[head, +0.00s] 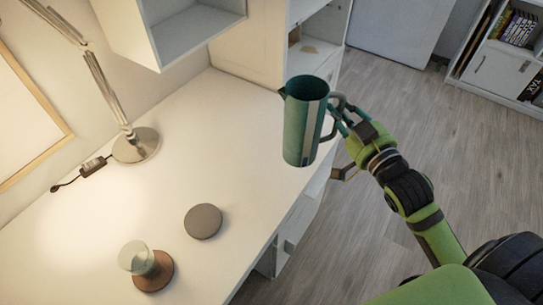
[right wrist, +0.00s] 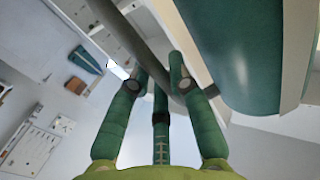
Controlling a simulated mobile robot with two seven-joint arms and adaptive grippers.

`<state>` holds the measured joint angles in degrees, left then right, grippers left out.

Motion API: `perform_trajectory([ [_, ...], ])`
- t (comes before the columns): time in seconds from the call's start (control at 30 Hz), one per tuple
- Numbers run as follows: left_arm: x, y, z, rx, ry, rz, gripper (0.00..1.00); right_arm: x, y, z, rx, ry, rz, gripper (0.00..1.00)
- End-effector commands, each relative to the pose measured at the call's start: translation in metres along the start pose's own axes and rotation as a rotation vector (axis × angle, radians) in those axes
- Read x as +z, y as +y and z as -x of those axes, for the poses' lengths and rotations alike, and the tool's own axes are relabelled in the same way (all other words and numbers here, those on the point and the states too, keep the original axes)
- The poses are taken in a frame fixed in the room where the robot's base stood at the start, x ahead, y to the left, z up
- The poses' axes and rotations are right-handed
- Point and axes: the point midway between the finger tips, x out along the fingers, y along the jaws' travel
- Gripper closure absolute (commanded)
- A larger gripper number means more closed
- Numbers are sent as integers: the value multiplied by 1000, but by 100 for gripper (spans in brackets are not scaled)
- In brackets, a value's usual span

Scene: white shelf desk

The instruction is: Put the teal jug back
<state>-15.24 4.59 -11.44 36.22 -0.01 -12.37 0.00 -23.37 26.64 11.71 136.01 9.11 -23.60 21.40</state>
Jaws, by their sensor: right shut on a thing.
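The teal jug (head: 302,135) is upright, with its spout to the left and its handle to the right. It appears held above the right edge of the white desk (head: 235,125). My right gripper (head: 342,118) is shut on the jug's handle. In the right wrist view, the jug's teal body (right wrist: 245,45) fills the upper right, and the fingers (right wrist: 163,80) close around the grey handle. An empty grey round coaster (head: 203,221) lies on the desk, nearer than the jug. My left gripper is not in view.
A white shelf box (head: 190,35) is above the back. The desk's middle is clear.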

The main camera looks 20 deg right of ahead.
Motion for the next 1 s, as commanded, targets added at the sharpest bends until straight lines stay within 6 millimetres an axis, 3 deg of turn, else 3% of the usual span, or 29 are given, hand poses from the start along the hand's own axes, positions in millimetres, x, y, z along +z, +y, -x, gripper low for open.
perform_trajectory([
  [0.17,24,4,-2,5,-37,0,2,6,-12,-8,-14,2,-7,100],
  [0.4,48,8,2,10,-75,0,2,38,-47,-49,-13,3,-9,100],
  [0.7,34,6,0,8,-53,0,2,66,-77,-83,-12,3,-3,100],
  [0.83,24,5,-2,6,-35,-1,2,76,-79,-85,-13,-1,-1,100],
  [1.0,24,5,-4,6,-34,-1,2,102,-78,-85,-12,-2,-1,100],
])
